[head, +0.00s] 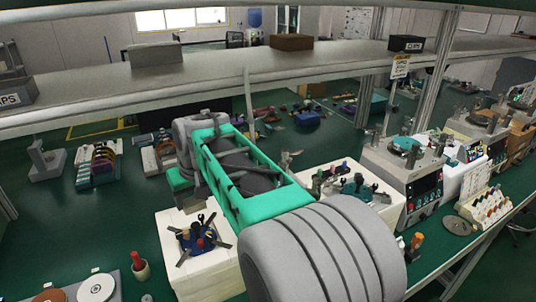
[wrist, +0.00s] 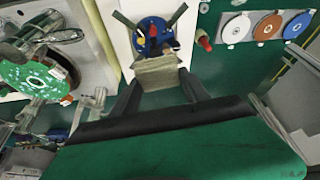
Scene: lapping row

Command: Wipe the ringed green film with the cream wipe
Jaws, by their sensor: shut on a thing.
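My gripper (wrist: 157,92) is shut on the cream wipe (wrist: 157,74), a folded pale block between its two dark fingers in the wrist view. In the head view the wipe (head: 194,204) shows small behind the blue-topped station, and my arm hides most of the gripper. A green disc (wrist: 35,77) with pale specks lies on a machine at the left of the wrist view, apart from the wipe. A green-topped plate (head: 358,187) shows right of my arm in the head view. I cannot make out a ringed film on either for certain.
A white station with a blue disc (head: 198,240) and dark arms stands close to the wipe; its disc (wrist: 152,36) also shows in the wrist view. A tray with pale and brown discs (head: 96,287) is at lower left. A shelf (head: 150,90) spans the row above.

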